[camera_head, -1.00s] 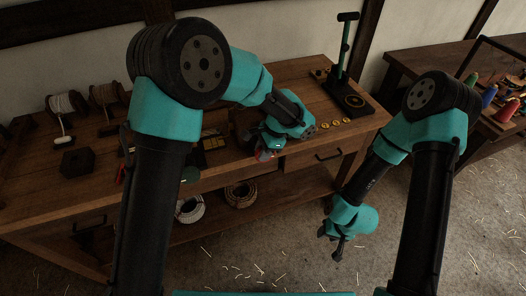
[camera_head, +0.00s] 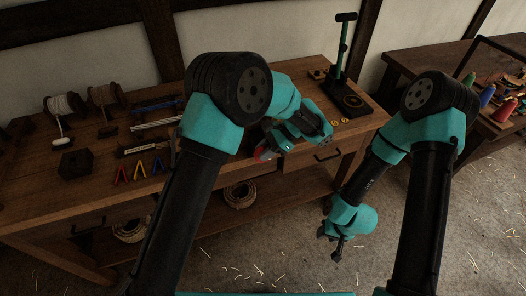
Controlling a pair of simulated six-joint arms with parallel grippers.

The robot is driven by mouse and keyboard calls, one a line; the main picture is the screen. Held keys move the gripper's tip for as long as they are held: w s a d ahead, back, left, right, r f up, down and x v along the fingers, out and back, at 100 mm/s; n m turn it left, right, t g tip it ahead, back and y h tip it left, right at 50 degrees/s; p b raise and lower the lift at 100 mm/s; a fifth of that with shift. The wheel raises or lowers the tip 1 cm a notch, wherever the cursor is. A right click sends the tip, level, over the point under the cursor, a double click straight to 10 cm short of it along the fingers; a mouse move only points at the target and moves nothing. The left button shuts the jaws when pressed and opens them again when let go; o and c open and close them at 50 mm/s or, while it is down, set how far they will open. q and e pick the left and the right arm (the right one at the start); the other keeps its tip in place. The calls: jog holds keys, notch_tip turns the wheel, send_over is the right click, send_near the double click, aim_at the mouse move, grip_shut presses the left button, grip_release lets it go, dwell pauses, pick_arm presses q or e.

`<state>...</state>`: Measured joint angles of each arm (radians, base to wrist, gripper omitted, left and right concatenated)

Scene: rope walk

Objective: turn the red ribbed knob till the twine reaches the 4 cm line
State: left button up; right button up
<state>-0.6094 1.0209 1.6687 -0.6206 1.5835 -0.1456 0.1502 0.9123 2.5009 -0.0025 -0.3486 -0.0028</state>
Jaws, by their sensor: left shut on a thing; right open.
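My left gripper (camera_head: 267,150) is at the front edge of the workbench (camera_head: 80,210), shut on the red ribbed knob (camera_head: 261,155). Only a small bit of red shows, and the ribs cannot be made out. My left arm hides most of what the knob belongs to. The twine's end and the 4 cm line cannot be made out. My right gripper (camera_head: 337,244) hangs open and empty over the floor, in front of the bench and apart from it.
Spools (camera_head: 66,105) and a dark block (camera_head: 76,163) stand on the bench at left. Red, yellow and blue V-shaped tools (camera_head: 140,170) lie near its front. A green-handled press (camera_head: 343,60) stands at the back right. A second table (camera_head: 440,65) holds coloured spools at right.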

pick_arm(q)
jog(key=shift+d+y, duration=0.1)
jog(key=shift+y, duration=0.5)
jog(key=shift+g, duration=0.3)
jog(key=o, duration=0.9)
